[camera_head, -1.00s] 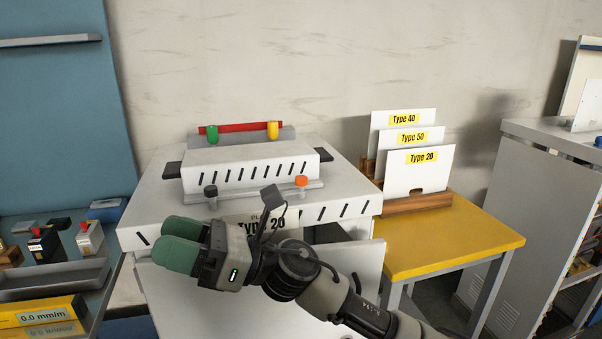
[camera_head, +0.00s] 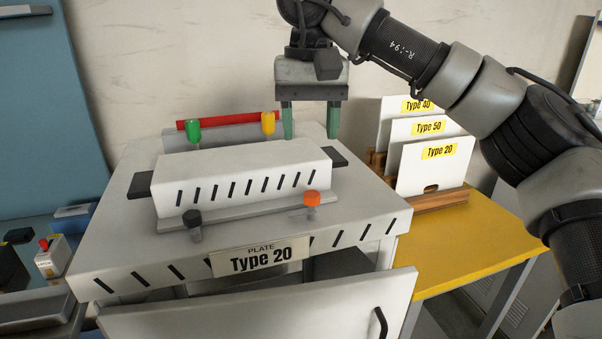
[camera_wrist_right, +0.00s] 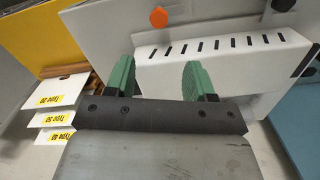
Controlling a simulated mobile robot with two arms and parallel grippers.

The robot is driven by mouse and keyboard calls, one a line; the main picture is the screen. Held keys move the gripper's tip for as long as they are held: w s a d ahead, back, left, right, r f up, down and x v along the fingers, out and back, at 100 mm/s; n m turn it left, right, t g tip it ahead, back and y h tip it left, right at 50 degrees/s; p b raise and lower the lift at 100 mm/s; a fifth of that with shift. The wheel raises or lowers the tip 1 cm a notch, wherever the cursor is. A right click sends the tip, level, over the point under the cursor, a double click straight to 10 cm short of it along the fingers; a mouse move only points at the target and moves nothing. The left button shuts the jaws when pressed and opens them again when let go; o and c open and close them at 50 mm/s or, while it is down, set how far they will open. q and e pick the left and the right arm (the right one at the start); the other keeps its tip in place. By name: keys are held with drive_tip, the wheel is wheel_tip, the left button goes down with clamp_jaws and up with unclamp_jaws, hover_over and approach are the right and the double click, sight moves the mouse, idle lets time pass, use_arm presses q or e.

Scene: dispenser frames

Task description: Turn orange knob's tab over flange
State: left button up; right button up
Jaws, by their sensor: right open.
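The orange knob (camera_head: 312,199) stands at the front right of the dispenser (camera_head: 240,172), at the right end of a grey flange strip (camera_head: 250,212). It also shows in the right wrist view (camera_wrist_right: 158,17), beyond the fingers. Its tab cannot be made out clearly. My right gripper (camera_head: 311,135) points down behind the dispenser's right end, with green fingers apart and nothing between them. It is above and behind the orange knob, not touching it. In the right wrist view the open fingers (camera_wrist_right: 160,85) flank an empty gap. My left gripper is not in view.
A black knob (camera_head: 193,222), a green knob (camera_head: 193,130) and a yellow knob (camera_head: 268,122) stand around the dispenser. Type plates (camera_head: 425,165) stand in a wooden rack on the yellow table (camera_head: 465,250). A panel with a handle (camera_head: 381,322) sticks out in front.

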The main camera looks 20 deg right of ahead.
sight(312, 193)
drive_tip(key=shift+s+f, duration=0.7)
drive_tip(key=shift+s, duration=0.25)
drive_tip(key=f, duration=0.3)
drive_tip(key=shift+s, duration=0.2)
drive_tip(key=f, duration=0.3)
drive_tip(key=shift+w+f, duration=0.15)
drive_tip(key=shift+w, duration=0.25)
drive_tip(key=shift+f, duration=0.8)
drive_tip(key=shift+s+f, duration=0.15)
drive_tip(key=shift+f, duration=0.15)
drive_tip(key=shift+c, duration=0.6)
drive_tip(key=c, duration=0.8)
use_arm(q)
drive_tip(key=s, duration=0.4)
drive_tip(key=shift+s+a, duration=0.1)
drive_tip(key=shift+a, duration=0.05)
